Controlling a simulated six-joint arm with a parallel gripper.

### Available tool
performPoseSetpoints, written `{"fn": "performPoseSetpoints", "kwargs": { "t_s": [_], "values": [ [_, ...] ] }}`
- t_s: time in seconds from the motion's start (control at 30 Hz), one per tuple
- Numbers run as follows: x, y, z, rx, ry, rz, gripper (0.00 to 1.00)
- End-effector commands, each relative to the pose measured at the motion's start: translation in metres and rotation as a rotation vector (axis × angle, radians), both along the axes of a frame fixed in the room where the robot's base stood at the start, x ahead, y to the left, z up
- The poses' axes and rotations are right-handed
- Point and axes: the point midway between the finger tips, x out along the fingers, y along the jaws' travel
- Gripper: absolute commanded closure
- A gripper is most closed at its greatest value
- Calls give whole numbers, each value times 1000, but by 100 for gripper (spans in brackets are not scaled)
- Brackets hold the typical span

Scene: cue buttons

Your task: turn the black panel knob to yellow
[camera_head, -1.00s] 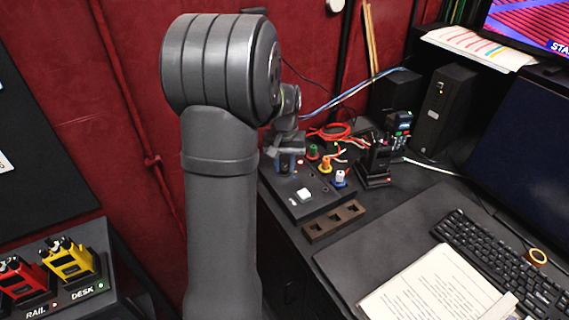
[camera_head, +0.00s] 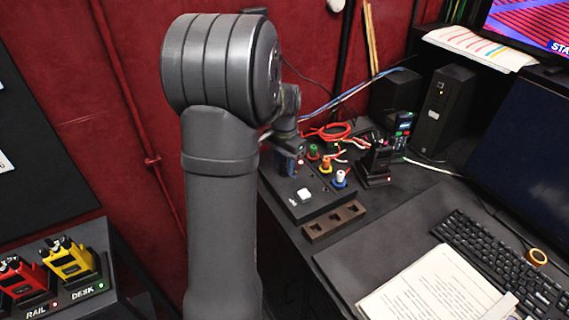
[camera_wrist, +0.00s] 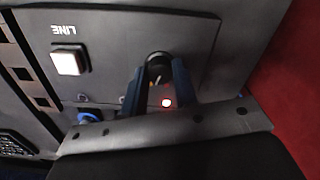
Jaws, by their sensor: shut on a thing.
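The black panel (camera_head: 322,207) lies on the desk beyond my arm. It carries a white button (camera_head: 304,195), also in the wrist view (camera_wrist: 69,61), marked LINE. My gripper (camera_head: 290,172) points down at the panel's far left part. In the wrist view, my gripper (camera_wrist: 159,77) has its two fingers on either side of the black knob (camera_wrist: 157,60) and is shut on it. The fingers hide part of the knob, and I cannot tell which colour it points to.
A brown slotted block (camera_head: 335,222) sits in front. A black radio (camera_head: 376,163) stands to the right. The red wall is behind.

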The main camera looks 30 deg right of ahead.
Motion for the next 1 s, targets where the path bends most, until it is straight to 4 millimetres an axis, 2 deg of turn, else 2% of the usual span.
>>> {"fn": "performPoseSetpoints", "kwargs": {
  "t_s": [0.5, 0.53, 0.6, 0.87, 1.0],
  "values": [
    [1, -1, 1, -4, -4, -17, 96],
    [1, -1, 1, -4, -4, -17, 68],
    [1, -1, 1, -3, -3, -16, 54],
    [0, -1, 0, -2, -2, -16, 52],
    [1, -1, 7, -3, -2, -16, 52]
  ]
}}
